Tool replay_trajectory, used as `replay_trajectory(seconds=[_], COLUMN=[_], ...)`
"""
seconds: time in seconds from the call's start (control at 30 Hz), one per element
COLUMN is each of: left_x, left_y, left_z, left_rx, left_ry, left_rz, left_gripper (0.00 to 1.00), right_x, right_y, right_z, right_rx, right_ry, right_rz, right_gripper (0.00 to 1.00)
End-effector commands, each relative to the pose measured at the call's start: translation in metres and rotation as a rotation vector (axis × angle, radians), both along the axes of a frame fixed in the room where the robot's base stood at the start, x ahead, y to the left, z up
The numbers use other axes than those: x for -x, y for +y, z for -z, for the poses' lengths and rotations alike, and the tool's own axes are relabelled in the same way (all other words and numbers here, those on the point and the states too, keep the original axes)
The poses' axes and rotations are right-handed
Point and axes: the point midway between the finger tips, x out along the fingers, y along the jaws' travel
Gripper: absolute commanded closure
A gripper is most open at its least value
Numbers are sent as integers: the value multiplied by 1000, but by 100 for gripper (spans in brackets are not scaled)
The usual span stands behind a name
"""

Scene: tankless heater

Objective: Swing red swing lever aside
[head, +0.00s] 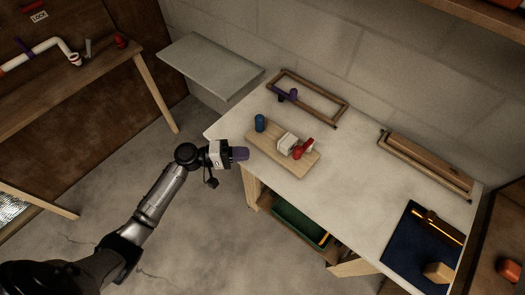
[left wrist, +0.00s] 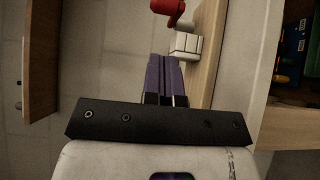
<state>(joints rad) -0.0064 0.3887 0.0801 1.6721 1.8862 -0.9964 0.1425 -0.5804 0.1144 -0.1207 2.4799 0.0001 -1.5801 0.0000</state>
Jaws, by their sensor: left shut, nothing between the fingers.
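The red swing lever (head: 303,148) sits at the right end of a wooden board (head: 265,148) on the white table, beside a pale block (head: 288,143). In the left wrist view the red lever (left wrist: 168,8) shows at the top, cut by the frame edge, with the pale block (left wrist: 186,45) just below it. My left gripper (head: 244,154), with purple fingers, is shut and empty near the table's front left edge. It is short of the board and apart from the lever. In the left wrist view the fingers (left wrist: 164,75) lie together. My right gripper is not in view.
A blue cylinder (head: 260,123) stands on the board's left end. A blue mat (head: 421,248) lies at the right. A green bin (head: 298,226) sits under the table. The table's middle is clear.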

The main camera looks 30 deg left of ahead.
Motion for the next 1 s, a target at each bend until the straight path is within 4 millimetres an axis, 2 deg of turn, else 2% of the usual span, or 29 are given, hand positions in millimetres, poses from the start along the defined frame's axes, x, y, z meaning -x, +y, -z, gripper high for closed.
replay_trajectory(seconds=[0.4, 0.6, 0.8, 1.0], left_x=[-44, -60, -70, -74], left_y=[-63, -87, -101, -106], left_z=[-1, -1, -1, 0], left_rx=[0, -1, -2, -3], left_ry=[-2, -2, -1, -1], left_rz=[4, 4, 3, 2], left_gripper=[100, 100, 100, 100], right_x=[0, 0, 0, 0], right_y=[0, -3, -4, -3], right_z=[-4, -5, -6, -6], right_rx=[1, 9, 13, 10], right_ry=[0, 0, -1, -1], right_rz=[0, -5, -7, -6], right_gripper=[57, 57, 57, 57])
